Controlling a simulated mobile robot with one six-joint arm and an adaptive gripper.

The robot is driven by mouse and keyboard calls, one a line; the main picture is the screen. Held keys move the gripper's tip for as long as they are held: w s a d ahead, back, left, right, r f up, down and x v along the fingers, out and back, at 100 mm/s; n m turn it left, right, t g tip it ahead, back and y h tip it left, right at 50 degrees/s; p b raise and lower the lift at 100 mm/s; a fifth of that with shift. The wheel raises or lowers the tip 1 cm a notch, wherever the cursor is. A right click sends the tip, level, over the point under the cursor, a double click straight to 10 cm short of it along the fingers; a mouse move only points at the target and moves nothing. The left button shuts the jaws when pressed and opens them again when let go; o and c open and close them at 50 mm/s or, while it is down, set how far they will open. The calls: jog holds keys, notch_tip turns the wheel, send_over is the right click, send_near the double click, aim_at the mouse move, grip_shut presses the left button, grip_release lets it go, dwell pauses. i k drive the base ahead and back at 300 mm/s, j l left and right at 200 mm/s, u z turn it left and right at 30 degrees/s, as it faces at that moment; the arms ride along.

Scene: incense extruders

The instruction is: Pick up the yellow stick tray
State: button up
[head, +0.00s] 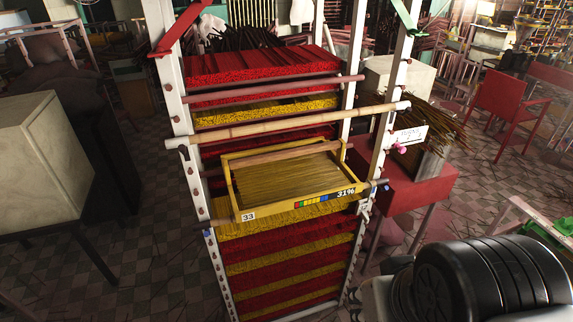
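The yellow stick tray (241,204) is a shallow yellow frame holding thin brown sticks. Part of my arm shows at the lower right, apart from the tray. My gripper's fingers are not in view.
White rack posts (171,70) with pegs flank the tray on both sides. A red stand (415,188) with bundled sticks is close on the right. A pale box (40,150) on a dark table stands at the left. Tiled floor (150,270) is open at the lower left.

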aim_at(274, 180)
jog(key=i+j+u, duration=0.1)
jog(key=j+u, duration=0.2)
jog(key=u, duration=0.2)
jog(key=i+j+u, duration=0.2)
jog(key=u, duration=0.3)
